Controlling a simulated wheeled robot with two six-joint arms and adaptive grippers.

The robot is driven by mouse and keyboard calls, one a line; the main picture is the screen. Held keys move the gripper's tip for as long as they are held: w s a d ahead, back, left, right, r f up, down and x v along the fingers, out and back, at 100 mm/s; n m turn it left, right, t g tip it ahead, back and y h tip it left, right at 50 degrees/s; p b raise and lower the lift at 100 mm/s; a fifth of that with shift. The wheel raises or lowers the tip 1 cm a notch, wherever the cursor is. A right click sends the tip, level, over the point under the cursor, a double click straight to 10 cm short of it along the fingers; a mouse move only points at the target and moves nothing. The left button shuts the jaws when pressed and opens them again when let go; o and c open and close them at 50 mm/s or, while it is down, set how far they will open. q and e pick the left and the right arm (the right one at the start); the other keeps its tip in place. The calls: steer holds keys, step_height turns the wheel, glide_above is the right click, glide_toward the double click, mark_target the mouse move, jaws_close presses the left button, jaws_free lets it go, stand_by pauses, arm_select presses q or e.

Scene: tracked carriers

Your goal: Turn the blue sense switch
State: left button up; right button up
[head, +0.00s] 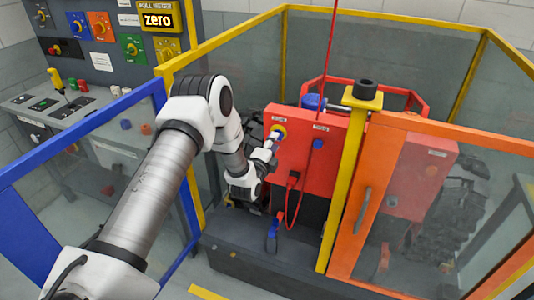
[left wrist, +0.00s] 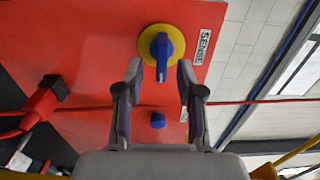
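The blue sense switch (left wrist: 163,56) is a blue lever knob on a round yellow plate, on a red box with a "SENSE" label beside it. In the head view the red box (head: 297,160) stands behind the fence, and the switch's yellow plate (head: 280,130) shows at its upper left. My left gripper (left wrist: 160,70) is open, with one finger on each side of the knob's lower end in the wrist view. I cannot tell whether the fingers touch it. In the head view my left gripper (head: 272,139) is close to the switch. My right gripper is not in view.
A second blue knob (head: 318,144) is on the same box, right of the switch. A red plug (head: 293,178) with a cable hangs below. A yellow post (head: 346,190) and an orange gate (head: 362,215) stand to the right. A blue fence frame (head: 85,132) is at left.

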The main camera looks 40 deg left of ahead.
arm_select(q)
steer(key=v, duration=0.9)
